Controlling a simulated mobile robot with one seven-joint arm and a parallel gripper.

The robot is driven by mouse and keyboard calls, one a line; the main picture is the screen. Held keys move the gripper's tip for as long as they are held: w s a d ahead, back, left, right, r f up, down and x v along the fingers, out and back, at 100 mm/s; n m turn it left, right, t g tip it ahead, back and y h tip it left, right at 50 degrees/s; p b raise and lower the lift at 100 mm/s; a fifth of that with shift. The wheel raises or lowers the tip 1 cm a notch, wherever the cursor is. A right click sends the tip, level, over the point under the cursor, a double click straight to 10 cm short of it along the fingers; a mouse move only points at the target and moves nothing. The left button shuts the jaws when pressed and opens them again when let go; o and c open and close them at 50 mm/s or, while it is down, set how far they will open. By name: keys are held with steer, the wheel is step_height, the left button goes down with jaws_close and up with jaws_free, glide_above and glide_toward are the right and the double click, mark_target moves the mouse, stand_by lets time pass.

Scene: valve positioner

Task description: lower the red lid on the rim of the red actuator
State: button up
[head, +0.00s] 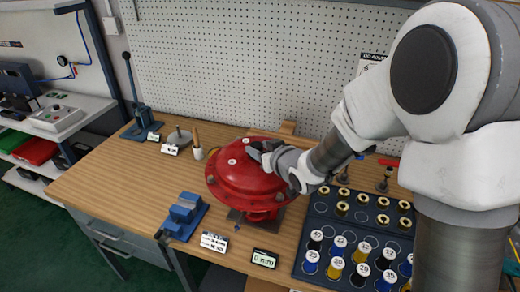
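The red lid (240,170) is a wide dome with bolt heads around its edge, in the middle of the head view. It is over the red actuator (262,214), whose lower body shows beneath it on a dark base on the bench. I cannot tell whether the lid touches the actuator's rim, as the lid's overhang hides the joint. My gripper (262,151) reaches in from the right, with its dark fingers at the lid's upper right side. The fingertips are small and partly hidden, so I cannot tell whether they are shut on the lid.
A blue vise (184,215) stands left of the actuator, with label cards in front. A dark tray (318,238) of numbered caps and brass parts lies to the right. A blue lever press (141,110) stands at the back left. Pegboard (240,60) closes off the rear.

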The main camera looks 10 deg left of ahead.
steer(key=o, duration=0.4)
steer(key=shift+s+d+f, duration=0.1)
steer(key=shift+s+f, duration=0.05)
steer(key=shift+f, duration=0.15)
steer(key=shift+r+b+v, duration=0.15)
steer(key=shift+b+v, duration=1.1)
steer(key=shift+v, duration=3.1)
steer(key=shift+r+b+v, duration=0.1)
steer(key=shift+b+v, duration=1.15)
steer(key=shift+v, duration=3.05)
